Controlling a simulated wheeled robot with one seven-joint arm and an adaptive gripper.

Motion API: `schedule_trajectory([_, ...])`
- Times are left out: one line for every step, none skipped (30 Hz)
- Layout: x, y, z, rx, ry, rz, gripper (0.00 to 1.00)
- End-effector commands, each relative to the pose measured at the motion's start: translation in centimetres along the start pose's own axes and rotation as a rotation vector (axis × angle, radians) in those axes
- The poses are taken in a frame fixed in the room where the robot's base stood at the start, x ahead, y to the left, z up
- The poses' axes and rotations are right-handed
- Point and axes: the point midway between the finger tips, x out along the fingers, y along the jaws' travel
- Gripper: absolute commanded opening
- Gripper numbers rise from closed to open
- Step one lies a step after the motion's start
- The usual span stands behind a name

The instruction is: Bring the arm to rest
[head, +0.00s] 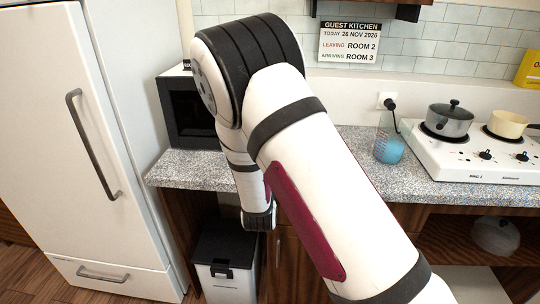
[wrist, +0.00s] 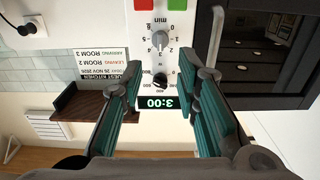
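My gripper (wrist: 162,84) shows in the wrist view with its two teal-padded fingers spread apart and nothing between them. The control panel (wrist: 158,62) of a microwave lies beyond the fingers, with knobs, a red and a green button, and a display reading 3:00. The picture there is turned, with the sign upside down. In the head view my white arm (head: 325,185) rises across the middle and bends down towards the counter. The gripper is hidden there behind my arm. The microwave (head: 185,110) is partly covered by the arm.
A white fridge (head: 75,150) stands at left. A bin (head: 225,262) stands below.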

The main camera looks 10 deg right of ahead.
Motion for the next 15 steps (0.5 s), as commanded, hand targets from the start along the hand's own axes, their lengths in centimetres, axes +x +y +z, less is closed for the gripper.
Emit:
schedule_trajectory([-0.1, 0.0, 0.0, 0.000, 0.000, 0.000, 0.29])
schedule_trajectory([-0.1, 0.0, 0.0, 0.000, 0.000, 0.000, 0.29])
schedule_trajectory([-0.1, 0.0, 0.0, 0.000, 0.000, 0.000, 0.29])
schedule_trajectory([-0.1, 0.0, 0.0, 0.000, 0.000, 0.000, 0.29])
schedule_trajectory([-0.1, 0.0, 0.0, 0.000, 0.000, 0.000, 0.29])
schedule_trajectory([-0.1, 0.0, 0.0, 0.000, 0.000, 0.000, 0.29])
schedule_trajectory([-0.1, 0.0, 0.0, 0.000, 0.000, 0.000, 0.29])
schedule_trajectory([-0.1, 0.0, 0.0, 0.000, -0.001, 0.000, 0.29])
schedule_trajectory([0.0, 0.0, -0.1, 0.002, -0.004, 0.000, 0.29])
schedule_trajectory([0.0, 0.0, -0.1, 0.005, -0.009, -0.001, 0.29])
schedule_trajectory([0.0, 0.1, -0.3, 0.010, -0.018, -0.001, 0.29])
schedule_trajectory([0.1, 0.1, -0.6, 0.020, -0.034, -0.003, 0.29])
schedule_trajectory([0.1, 0.2, -0.9, 0.030, -0.050, -0.006, 0.29])
schedule_trajectory([0.2, 0.3, -1.2, 0.042, -0.071, -0.008, 0.29])
schedule_trajectory([0.2, 0.4, -1.8, 0.060, -0.105, -0.013, 0.29])
